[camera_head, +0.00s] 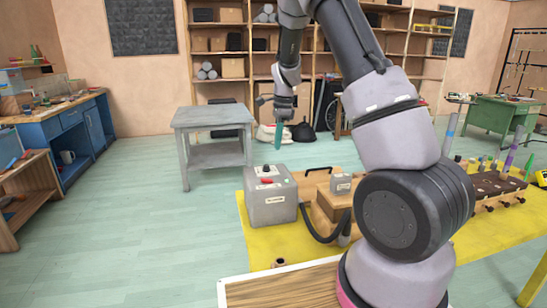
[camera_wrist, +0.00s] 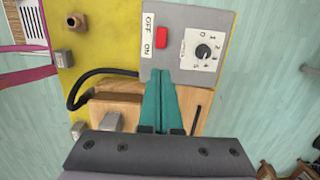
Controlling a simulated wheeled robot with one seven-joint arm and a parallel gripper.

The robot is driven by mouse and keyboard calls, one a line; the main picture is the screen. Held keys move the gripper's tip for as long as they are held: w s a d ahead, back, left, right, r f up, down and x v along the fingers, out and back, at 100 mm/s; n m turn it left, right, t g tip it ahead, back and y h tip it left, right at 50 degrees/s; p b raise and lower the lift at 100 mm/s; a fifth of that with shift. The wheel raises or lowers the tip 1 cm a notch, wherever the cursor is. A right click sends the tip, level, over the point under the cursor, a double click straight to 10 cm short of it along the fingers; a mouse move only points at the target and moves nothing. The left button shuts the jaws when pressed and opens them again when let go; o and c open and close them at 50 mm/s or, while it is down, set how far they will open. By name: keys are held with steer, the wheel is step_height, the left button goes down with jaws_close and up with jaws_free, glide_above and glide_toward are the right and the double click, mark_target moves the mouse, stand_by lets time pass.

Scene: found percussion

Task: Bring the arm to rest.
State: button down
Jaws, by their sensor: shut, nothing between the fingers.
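My arm rises from the right of the head view and bends over toward the middle. My gripper (camera_head: 278,146) points down above a grey box (camera_head: 270,209) on the yellow table, apart from it in the head view. Its teal fingers are shut with nothing between them; they also show in the wrist view (camera_wrist: 162,80). In the wrist view the grey box (camera_wrist: 185,18) carries a red switch (camera_wrist: 162,38) by an OFF/ON label and a black dial (camera_wrist: 203,51).
A wooden block (camera_head: 327,208) with a small grey box (camera_head: 341,183) and a black hose (camera_head: 317,237) stands beside the grey box on the yellow surface (camera_head: 262,246). A grey side table (camera_head: 213,117) stands behind at left. Open floor (camera_head: 130,215) lies left.

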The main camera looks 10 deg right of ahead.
steer(key=s+d+r+n+t+y, duration=0.1)
steer(key=s+r+n+t, duration=0.15)
steer(key=s+r, duration=0.6)
steer(key=s+r+n+t+y, duration=0.1)
steer(key=s+r+n, duration=0.4)
steer(key=r, duration=0.6)
steer(key=s+r+n+t, duration=0.1)
steer(key=s+r+n, duration=0.1)
steer(key=s, duration=0.7)
steer(key=s+r+n+t+h, duration=0.1)
steer(key=s+n, duration=0.3)
steer(key=s, duration=0.4)
steer(key=shift+s+r+t, duration=0.4)
steer(key=shift+r+t, duration=0.15)
steer(key=shift+t, duration=0.2)
